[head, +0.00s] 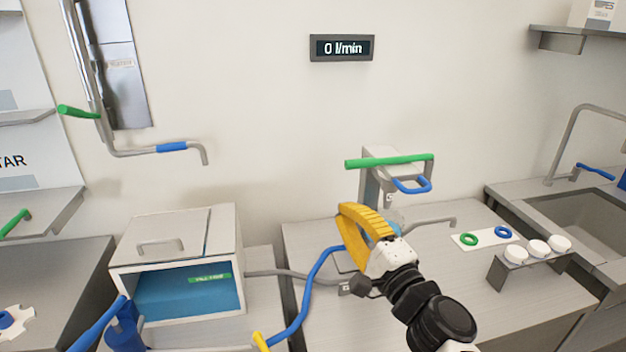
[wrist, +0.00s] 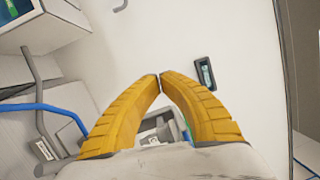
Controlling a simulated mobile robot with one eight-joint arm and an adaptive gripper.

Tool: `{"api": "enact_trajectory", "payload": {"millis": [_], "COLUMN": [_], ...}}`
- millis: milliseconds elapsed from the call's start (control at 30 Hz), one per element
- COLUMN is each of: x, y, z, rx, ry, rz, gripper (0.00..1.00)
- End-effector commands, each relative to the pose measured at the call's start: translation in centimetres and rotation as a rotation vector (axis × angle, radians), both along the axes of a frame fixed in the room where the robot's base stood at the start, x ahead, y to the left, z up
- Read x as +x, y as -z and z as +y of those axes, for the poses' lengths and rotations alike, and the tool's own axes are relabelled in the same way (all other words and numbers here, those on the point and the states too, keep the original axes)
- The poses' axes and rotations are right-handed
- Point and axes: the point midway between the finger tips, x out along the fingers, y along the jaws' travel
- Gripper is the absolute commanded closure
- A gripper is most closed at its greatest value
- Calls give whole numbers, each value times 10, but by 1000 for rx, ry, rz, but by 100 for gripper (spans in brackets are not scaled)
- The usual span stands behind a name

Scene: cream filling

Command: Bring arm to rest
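My gripper (head: 343,208) shows in the head view over the middle counter, in front of the filling machine with the green bar (head: 390,160). Its yellow fingers point up and to the left. In the wrist view my gripper (wrist: 160,76) has its fingertips meeting, with a gap only lower down between the curved fingers. Nothing is held at the tips. The gripper hides part of the machine's lower side.
A white box with a blue interior (head: 222,232) stands at left. A blue hose (head: 318,285) runs beside the gripper. A white plate with green and blue rings (head: 487,237) and a rack with white caps (head: 537,248) stand right. A wall display (head: 342,48) reads 0 l/min.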

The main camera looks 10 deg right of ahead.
Motion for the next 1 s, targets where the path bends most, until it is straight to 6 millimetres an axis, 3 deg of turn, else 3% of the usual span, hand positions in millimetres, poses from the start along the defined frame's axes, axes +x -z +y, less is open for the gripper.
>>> {"api": "enact_trajectory", "payload": {"millis": [400,533,667,800,867,1000], "x": [-3,-4,-14,-41,-56,-94], "y": [1,4,20,57,75,106], "z": [3,19,55,80,79,52], "rx": [-7,-110,-385,-777,-945,-1300], "ry": [-2,-44,-159,-312,-373,-477], "rz": [1,16,66,173,230,381], "gripper": [100,100,100,100,100,100]}}
